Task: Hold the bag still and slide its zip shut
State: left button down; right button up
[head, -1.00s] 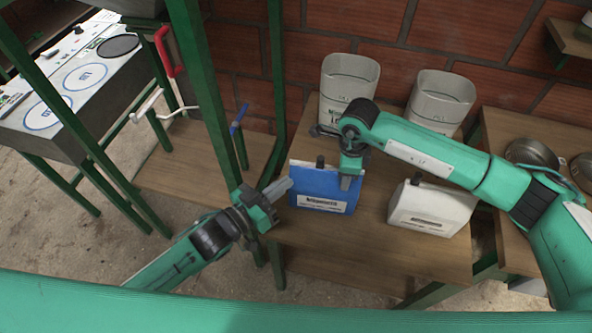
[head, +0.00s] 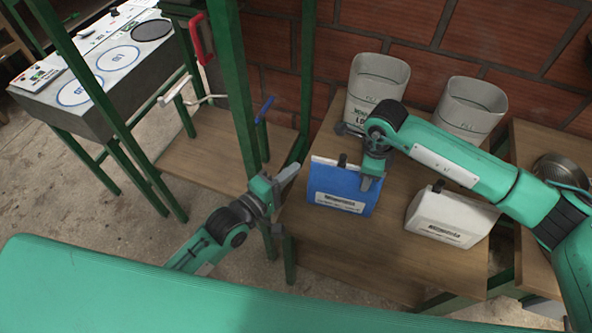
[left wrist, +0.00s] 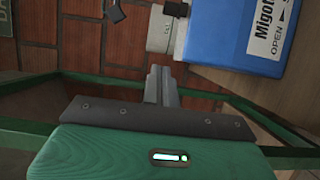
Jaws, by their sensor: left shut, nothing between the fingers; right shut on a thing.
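A blue bag (head: 338,190) with a white label stands upright on the wooden table; it also shows in the left wrist view (left wrist: 228,38), upper right. Its pale top strip carries a black zip slider (head: 342,160), left of my right gripper. My right gripper (head: 370,182) is shut on the bag's upper right part, its fingers partly covering that corner. My left gripper (head: 293,171) is shut and empty, just left of the bag's upper left edge, with a small gap.
A white bag (head: 450,216) stands right of the blue one. Two tall pale containers (head: 378,85) (head: 470,105) are behind, against the brick wall. A green post (head: 235,90) rises close behind my left gripper. The table's (head: 360,265) front is bare.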

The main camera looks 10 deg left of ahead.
aim_at(312, 162)
pick_arm(q)
jog(key=x, duration=0.8)
jog(key=shift+r, duration=0.1)
pick_arm(e)
jog(key=shift+s+f, duration=0.15)
jog(key=shift+f, duration=0.1)
pick_arm(q)
jog(key=shift+s+d, duration=0.25)
jog(key=shift+d, duration=0.35)
jog(key=shift+s+d, duration=0.25)
jog(key=shift+d, duration=0.3)
jog(key=shift+s+d, duration=0.25)
jog(key=shift+d, duration=0.45)
jog(key=shift+s+d, duration=0.1)
jog(key=shift+d, duration=1.15)
jog(key=shift+s+d, duration=0.15)
jog(key=shift+d, duration=1.05)
jog(key=shift+a, duration=0.1)
